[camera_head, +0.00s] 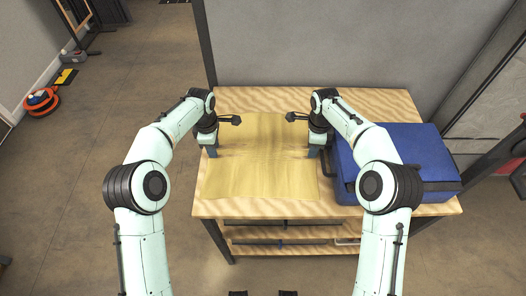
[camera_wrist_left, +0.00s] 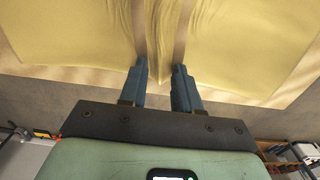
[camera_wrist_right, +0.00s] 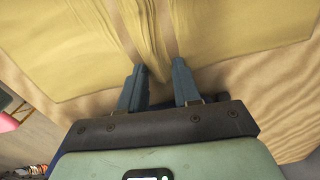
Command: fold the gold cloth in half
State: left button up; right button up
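The gold cloth (camera_head: 262,180) lies spread on the wooden table, with a crease running left to right across its middle. My left gripper (camera_head: 212,151) is at the middle of the cloth's left edge. In the left wrist view the gold cloth (camera_wrist_left: 70,30) gathers into pleats between the fingers (camera_wrist_left: 160,66). My right gripper (camera_head: 313,152) is at the middle of the right edge. In the right wrist view the gold cloth (camera_wrist_right: 70,45) bunches into a narrow tongue between the fingers (camera_wrist_right: 158,64). Both grippers appear shut on gathered cloth, though the fingers stay visibly apart.
A blue case (camera_head: 425,160) stands on the table's right side, close behind my right arm. The wooden table (camera_head: 255,210) has bare strips in front of and behind the cloth. A grey panel (camera_head: 310,45) rises at the back edge.

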pick_arm(q)
grip_shut()
pick_arm(e)
jog(key=shift+f, duration=0.1)
grip_shut()
